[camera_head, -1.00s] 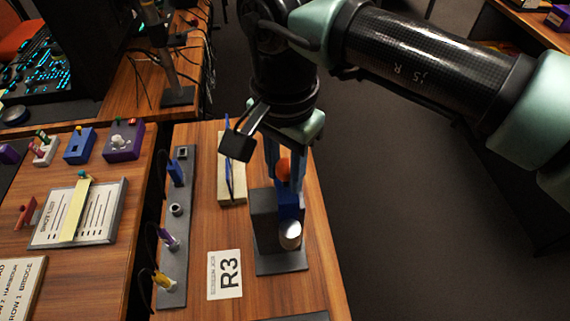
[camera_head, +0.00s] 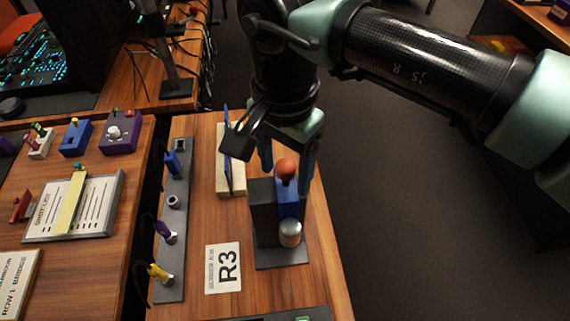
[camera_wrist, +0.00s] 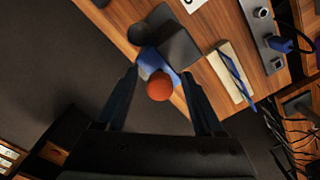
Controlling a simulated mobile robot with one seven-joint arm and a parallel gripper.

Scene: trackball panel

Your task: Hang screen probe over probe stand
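The screen probe (camera_head: 287,204) is a blue body with an orange ball on top and a silver round end below. It sits against the dark upright block of the probe stand (camera_head: 263,212), and appears to hang over it; the exact contact is hidden. The stand's flat dark base rests on the wooden table. My gripper (camera_head: 287,172) is open, with one finger on each side of the orange ball and gaps visible. In the wrist view the open fingers (camera_wrist: 158,74) are spread wide, with the orange ball (camera_wrist: 159,87) between them and the blue body beyond.
A cream block (camera_head: 231,183) with an upright blue panel stands left of the stand. Further left is a grey strip (camera_head: 173,222) with sockets and coloured plugs. A white R3 card (camera_head: 223,268) lies in front. The table's right edge is close to the stand.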

